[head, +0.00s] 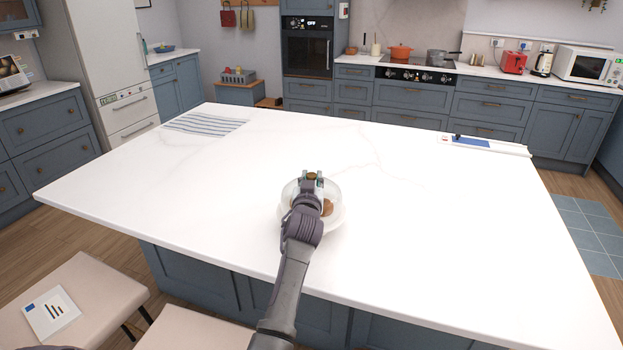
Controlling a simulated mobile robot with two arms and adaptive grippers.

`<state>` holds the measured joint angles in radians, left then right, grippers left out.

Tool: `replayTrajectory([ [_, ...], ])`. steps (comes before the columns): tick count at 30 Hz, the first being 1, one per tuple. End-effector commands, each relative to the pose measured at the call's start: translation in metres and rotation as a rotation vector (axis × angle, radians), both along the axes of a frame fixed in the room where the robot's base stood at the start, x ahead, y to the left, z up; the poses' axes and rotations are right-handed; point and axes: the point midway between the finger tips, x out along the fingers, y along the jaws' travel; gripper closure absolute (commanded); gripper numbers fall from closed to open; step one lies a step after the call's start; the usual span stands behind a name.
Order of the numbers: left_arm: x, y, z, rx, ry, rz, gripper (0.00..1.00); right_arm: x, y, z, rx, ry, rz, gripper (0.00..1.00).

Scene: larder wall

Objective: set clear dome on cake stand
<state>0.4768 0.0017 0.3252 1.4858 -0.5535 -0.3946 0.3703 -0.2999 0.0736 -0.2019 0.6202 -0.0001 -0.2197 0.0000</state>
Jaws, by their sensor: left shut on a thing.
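The clear dome (332,190) is at the middle of the white island top, over the pale cake stand (338,222). Something brown, perhaps a cake (327,208), shows through the dome. My left gripper (312,177) is shut on the dome at its top, with a small brownish knob between the fingers. My left arm hides much of the near left side of dome and stand. I cannot tell whether the dome's rim touches the stand. My right gripper is not in view.
The white island top (440,240) is clear around the stand. A striped cloth (207,123) lies at its far left, and a tray with a blue patch (470,142) at its far right. Pale stools (75,295) stand at the near left edge.

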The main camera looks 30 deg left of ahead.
Motion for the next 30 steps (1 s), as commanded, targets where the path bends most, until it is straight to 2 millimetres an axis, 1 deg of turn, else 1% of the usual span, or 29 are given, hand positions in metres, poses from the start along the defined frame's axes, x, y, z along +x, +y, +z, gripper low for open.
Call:
replayTrajectory([
  [21,-0.001,-0.0004,0.0016,-0.001,-0.003,0.0,1.0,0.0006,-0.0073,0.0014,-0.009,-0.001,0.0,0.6],
  [22,-0.0009,-0.0004,0.0016,-0.001,-0.003,0.0,0.72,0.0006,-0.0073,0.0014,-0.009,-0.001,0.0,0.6],
  [27,-0.001,-0.0003,0.0014,0.0,-0.002,0.0,0.44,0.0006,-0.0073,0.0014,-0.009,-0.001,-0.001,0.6],
  [30,-0.001,-0.0003,0.0011,0.0,-0.001,0.0,0.44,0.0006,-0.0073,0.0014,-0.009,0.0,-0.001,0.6],
])
